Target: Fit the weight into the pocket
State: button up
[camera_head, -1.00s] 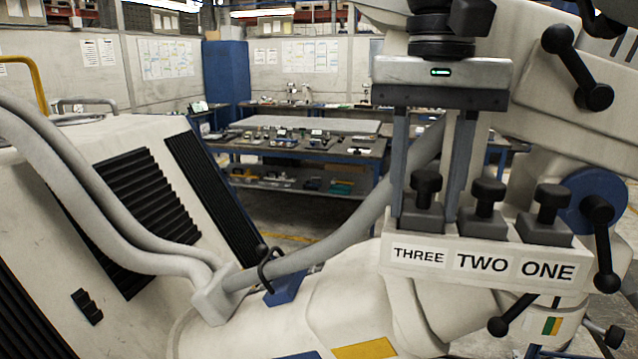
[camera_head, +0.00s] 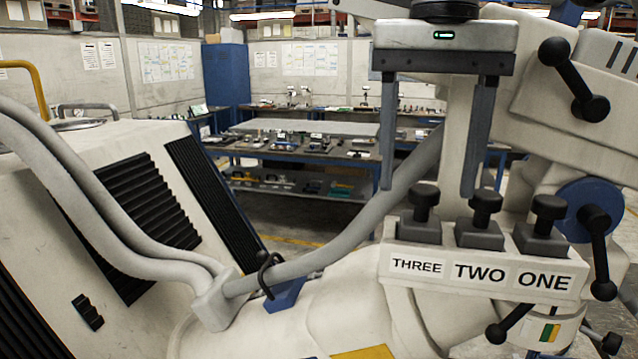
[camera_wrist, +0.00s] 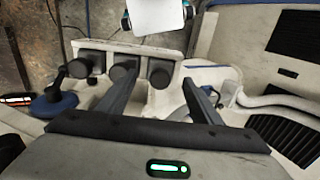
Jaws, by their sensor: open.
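Three dark grey weights with black knobs sit upright in a row in a pale holder (camera_head: 400,253) labelled THREE, TWO and ONE. The weight at THREE (camera_head: 420,227) is at the left, the one at TWO (camera_head: 480,233) in the middle and the one at ONE (camera_head: 542,239) at the right. In the wrist view the row is reversed, with weight THREE (camera_wrist: 160,73) at the right. My gripper (camera_head: 428,190) is open and empty. Its fingers hang either side of weight THREE's knob in the picture. How deep the weights sit in their pockets is hidden.
The pale microscope arm with black-knobbed levers (camera_head: 575,82) and a blue disc (camera_head: 588,205) stands close at the right. A thick grey hose (camera_head: 350,232) runs left of the holder. Workbenches (camera_head: 330,150) stand far behind.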

notch_tip(320, 180, up, 7)
jog(key=p, duration=0.5)
jog(key=shift+r, duration=0.15)
jog(key=shift+a, duration=0.1)
